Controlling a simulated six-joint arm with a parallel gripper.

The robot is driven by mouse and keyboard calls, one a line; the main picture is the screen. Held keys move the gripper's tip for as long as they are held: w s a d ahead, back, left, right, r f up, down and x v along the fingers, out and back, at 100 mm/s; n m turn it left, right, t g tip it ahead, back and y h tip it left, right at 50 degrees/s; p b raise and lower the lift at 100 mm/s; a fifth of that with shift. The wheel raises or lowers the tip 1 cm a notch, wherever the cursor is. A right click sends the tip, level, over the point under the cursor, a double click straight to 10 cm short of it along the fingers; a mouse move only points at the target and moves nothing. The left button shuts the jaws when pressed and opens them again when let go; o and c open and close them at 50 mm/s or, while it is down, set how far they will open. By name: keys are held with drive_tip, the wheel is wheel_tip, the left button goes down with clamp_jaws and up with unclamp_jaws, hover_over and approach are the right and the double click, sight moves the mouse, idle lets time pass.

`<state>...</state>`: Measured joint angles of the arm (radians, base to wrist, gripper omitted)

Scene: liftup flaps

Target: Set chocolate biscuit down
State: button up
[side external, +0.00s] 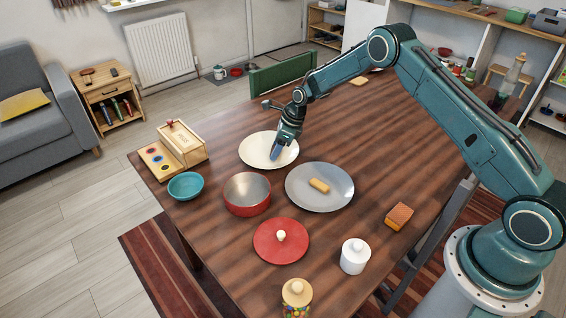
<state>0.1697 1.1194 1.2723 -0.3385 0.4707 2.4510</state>
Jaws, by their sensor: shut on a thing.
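My gripper (277,153) points down over the cream plate (255,147), low and close to its surface. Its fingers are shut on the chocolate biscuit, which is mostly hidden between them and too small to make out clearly. I cannot tell whether the biscuit touches the plate. A grey plate (337,199) lies to the right and nearer the camera, with a tan, finger-shaped piece (319,185) on it.
A red pot (247,193) stands open near both plates, its red lid (270,250) flat in front. A teal bowl (186,186) and wooden box (185,144) stand left. A white jar (355,256), candy jar (296,298) and orange-brown block (399,216) are nearer.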

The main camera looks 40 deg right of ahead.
drive_tip(key=shift+f, duration=0.3)
drive_tip(key=shift+f, duration=0.15)
drive_tip(key=o, duration=0.7)
drive_tip(key=shift+c, duration=0.2)
drive_tip(key=v, duration=1.2)
drive_tip(key=shift+r, duration=0.25)
